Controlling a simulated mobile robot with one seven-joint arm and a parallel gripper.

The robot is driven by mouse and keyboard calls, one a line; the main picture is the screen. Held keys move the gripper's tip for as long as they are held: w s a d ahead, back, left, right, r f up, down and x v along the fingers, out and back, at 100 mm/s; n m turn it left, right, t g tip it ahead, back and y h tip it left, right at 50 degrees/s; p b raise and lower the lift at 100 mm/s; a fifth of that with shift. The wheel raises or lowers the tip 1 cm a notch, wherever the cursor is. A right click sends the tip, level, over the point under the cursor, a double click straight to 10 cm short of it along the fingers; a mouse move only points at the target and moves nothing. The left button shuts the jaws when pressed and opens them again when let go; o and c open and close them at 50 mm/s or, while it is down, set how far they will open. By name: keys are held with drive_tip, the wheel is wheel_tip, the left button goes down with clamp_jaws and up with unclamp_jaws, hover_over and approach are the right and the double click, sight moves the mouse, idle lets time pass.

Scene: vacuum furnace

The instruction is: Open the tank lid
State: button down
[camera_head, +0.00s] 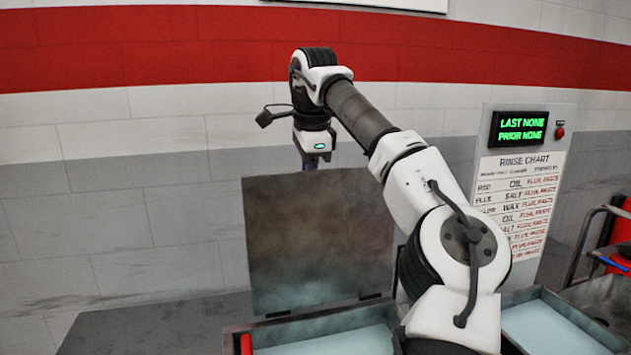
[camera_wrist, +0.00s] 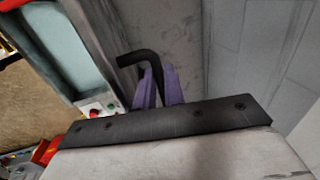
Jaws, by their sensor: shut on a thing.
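The tank lid (camera_head: 320,235) is a dark grey-brown mottled plate standing roughly upright at the back edge of the tank (camera_head: 300,319). The tank is uncovered and shows pale blue liquid inside. My gripper (camera_head: 311,164) is at the lid's top edge, mostly hidden behind my wrist in the head view. In the wrist view my gripper's purple fingers (camera_wrist: 157,86) are shut on a black bent handle (camera_wrist: 137,58).
A second tank with pale liquid (camera_head: 548,327) stands to the right. A rinse chart panel (camera_head: 518,195) with a green display (camera_head: 519,128) stands behind it. A cart with red and dark parts (camera_head: 612,250) is at the far right. The wall is close behind the lid.

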drive_tip(key=shift+w+a+f, duration=0.15)
drive_tip(key=shift+w+a, duration=0.05)
drive_tip(key=shift+w, duration=0.2)
drive_tip(key=shift+w+a+f, duration=0.15)
drive_tip(key=shift+w, duration=0.2)
drive_tip(key=c, duration=1.5)
unclamp_jaws()
drive_tip(key=shift+r, duration=0.1)
